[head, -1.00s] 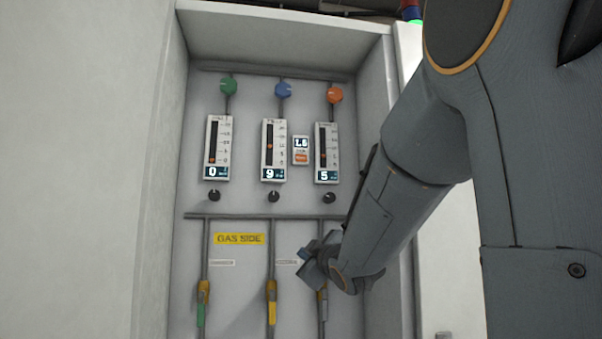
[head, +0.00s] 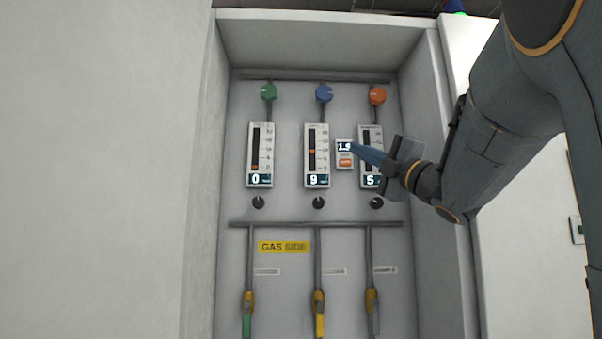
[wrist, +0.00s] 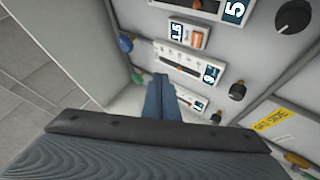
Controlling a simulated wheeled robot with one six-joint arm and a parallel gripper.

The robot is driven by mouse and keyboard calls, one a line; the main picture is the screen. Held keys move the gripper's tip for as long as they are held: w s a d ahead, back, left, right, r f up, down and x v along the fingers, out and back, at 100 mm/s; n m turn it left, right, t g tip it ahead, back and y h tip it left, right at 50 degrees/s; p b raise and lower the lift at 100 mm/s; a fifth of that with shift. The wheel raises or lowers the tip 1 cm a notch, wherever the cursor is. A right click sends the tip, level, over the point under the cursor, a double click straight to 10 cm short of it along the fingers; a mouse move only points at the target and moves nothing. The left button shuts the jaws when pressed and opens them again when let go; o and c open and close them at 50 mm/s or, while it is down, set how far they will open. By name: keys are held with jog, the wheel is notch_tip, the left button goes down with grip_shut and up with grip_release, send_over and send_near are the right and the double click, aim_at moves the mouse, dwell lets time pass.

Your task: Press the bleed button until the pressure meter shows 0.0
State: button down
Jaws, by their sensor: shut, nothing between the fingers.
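The small pressure meter (head: 344,147) sits between the middle and right gauges on the panel; its digits are partly covered in the head view. It also shows in the wrist view (wrist: 176,31), where it seems to read 1.5. The orange bleed button (head: 345,162) is just below the digits and shows in the wrist view (wrist: 195,38). My gripper (head: 357,151) is shut and empty, its tip overlapping the meter's right edge in the head view. In the wrist view its fingers (wrist: 161,82) appear apart from the button. I cannot see contact.
Three gauges read 0 (head: 260,150), 9 (head: 317,155) and 5 (head: 369,135); my gripper partly hides the right one. Green, blue and orange knobs (head: 377,94) are above, black knobs (head: 318,202) below. The cabinet's right side wall (head: 447,110) stands near my arm.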

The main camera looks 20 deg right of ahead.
aim_at(345, 162)
jog(key=shift+w+d, duration=0.15)
jog(key=shift+w+d+p, duration=0.2)
jog(key=shift+w+d, duration=0.2)
jog(key=shift+w, duration=1)
jog(key=shift+w+d+p, duration=0.2)
jog(key=shift+w+d, duration=0.15)
jog(key=shift+w, duration=1)
jog(key=shift+w+d+p, duration=0.2)
jog(key=shift+w+d, duration=0.2)
jog(key=shift+w, duration=1)
jog(key=shift+w+f, duration=0.1)
jog(key=shift+w+d+b, duration=0.1)
jog(key=shift+w+b, duration=0.15)
jog(key=shift+b, duration=0.1)
jog(key=shift+w+d, duration=0.15)
jog(key=shift+w, duration=0.2)
jog(key=shift+s+b, duration=0.1)
jog(key=shift+b, duration=0.2)
jog(key=shift+s+a+b, duration=0.25)
jog(key=shift+s+b, duration=0.2)
jog(key=shift+s, duration=0.2)
jog(key=shift+s, duration=0.1)
